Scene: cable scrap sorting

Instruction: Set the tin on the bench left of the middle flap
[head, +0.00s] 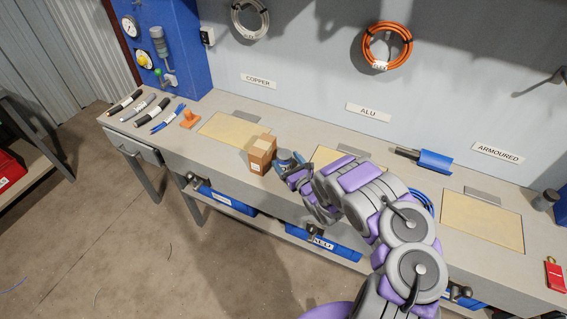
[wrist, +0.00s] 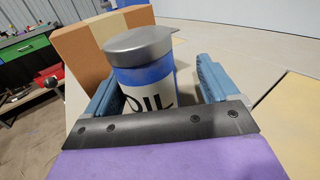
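The tin (wrist: 145,75) is a blue and white can with a grey lid and the letters "OIL". It stands between the two blue fingers of my gripper (wrist: 158,90), with a visible gap to the right finger. Its base is hidden by the gripper. In the head view the tin (head: 284,156) is small, at my gripper (head: 291,166), between a cardboard box and the middle flap. The middle flap (head: 322,157) is a yellowish panel below the ALU label, partly covered by my arm. I cannot tell whether the tin touches the bench (head: 300,146).
The cardboard box (head: 262,153) stands close left of the tin. The left flap (head: 229,129) and right flap (head: 482,222) lie in the same bench. Cable pieces (head: 168,118) and an orange object (head: 189,119) lie at the left end. A blue holder (head: 434,161) sits at the back.

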